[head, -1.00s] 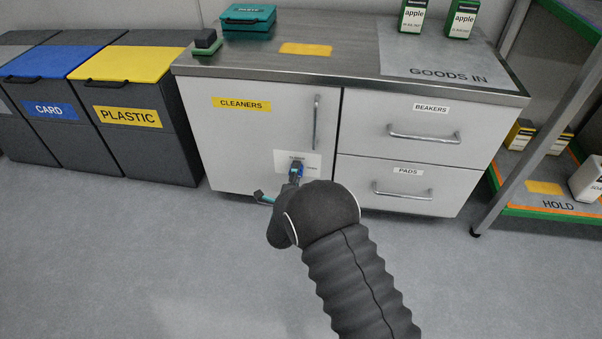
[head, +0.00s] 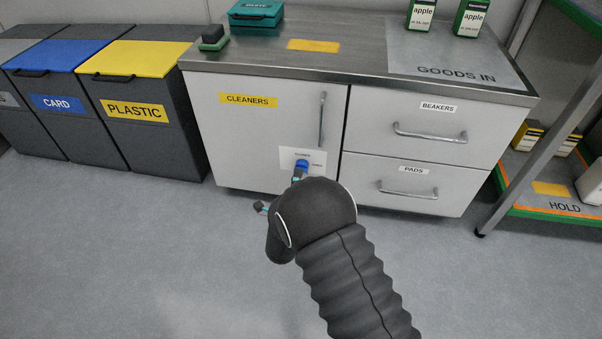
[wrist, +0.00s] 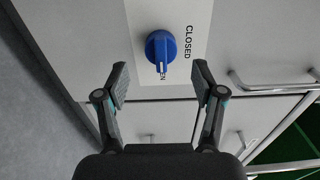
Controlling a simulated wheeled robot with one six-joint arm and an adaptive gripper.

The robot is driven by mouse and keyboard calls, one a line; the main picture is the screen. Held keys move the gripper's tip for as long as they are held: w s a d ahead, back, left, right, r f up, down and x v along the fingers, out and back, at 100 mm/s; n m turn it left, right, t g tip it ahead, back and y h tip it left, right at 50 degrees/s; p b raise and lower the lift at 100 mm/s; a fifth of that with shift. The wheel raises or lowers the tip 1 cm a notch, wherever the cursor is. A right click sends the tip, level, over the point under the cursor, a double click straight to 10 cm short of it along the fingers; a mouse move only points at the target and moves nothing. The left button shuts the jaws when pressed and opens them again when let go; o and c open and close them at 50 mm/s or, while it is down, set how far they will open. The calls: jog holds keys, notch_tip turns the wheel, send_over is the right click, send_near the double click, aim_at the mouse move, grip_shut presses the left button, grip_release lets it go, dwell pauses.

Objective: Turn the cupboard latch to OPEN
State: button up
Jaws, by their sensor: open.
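The blue latch knob (wrist: 160,47) sits on a white label plate (wrist: 200,20) on the cupboard door. In the wrist view its pointer faces down the picture, at right angles to the word CLOSED, toward a partly covered word whose visible letter is N. In the head view the knob (head: 302,164) shows low on the CLEANERS door (head: 235,140), which looks shut. My gripper (wrist: 161,80) is open and empty, with its fingertips apart on either side, just short of the knob. In the head view my arm hides most of the gripper.
A vertical door handle (head: 322,120) is above the knob. Drawers marked BEAKERS (head: 430,130) and PADS (head: 405,185) are to the right, with protruding handles. The PLASTIC bin (head: 150,110) stands left. A HOLD shelf (head: 560,205) is at far right. The floor in front is clear.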

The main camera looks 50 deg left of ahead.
jog(key=v, duration=0.6)
jog(key=shift+s+d, duration=0.15)
jog(key=shift+d, duration=0.1)
dwell(0.3)
